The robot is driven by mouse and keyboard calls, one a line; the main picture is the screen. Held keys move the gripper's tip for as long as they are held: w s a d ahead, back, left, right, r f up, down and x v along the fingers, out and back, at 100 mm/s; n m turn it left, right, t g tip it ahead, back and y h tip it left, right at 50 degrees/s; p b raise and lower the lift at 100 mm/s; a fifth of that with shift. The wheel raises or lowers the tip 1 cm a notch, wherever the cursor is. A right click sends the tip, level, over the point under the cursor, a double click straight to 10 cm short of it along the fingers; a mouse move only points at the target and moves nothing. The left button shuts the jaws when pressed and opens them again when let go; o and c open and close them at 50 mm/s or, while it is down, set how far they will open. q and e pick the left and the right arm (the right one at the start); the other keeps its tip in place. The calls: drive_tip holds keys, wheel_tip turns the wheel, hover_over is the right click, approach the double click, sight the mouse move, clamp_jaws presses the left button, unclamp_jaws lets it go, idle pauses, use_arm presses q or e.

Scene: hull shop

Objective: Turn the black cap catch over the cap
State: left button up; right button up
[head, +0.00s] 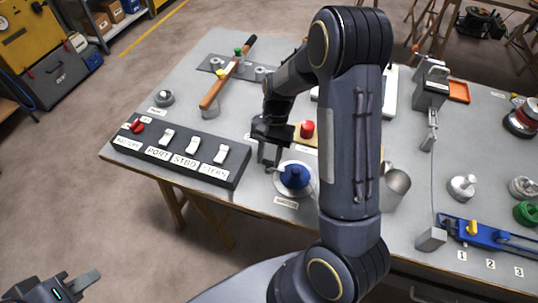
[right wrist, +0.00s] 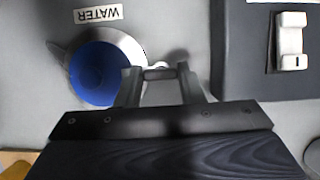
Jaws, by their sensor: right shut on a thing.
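The blue cap (head: 294,176) sits on a round pale base on the table, and it also shows in the right wrist view (right wrist: 97,75). My right gripper (head: 269,163) is just left of the cap in the head view, low over the table. In the right wrist view my right gripper (right wrist: 158,74) is shut on a small part beside the base, apparently the cap catch. The fingers hide most of it, and I cannot make out its black colour. No catch shows across the top of the cap. My left gripper (head: 80,286) is at the bottom left, off the table, its opening unclear.
A black switch panel (head: 190,145) with white switches lies left of the cap. A red button (head: 307,129) is behind it, and a metal cup (head: 396,183) stands to the right beyond my arm. A label reading WATER (right wrist: 98,14) is beside the base.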

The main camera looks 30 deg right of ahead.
drive_tip(key=shift+m, duration=0.3)
drive_tip(key=o, duration=1)
drive_tip(key=v, duration=0.7)
drive_tip(key=shift+w+d+r, duration=0.1)
drive_tip(key=shift+d+r, duration=0.1)
drive_tip(key=shift+r, duration=0.15)
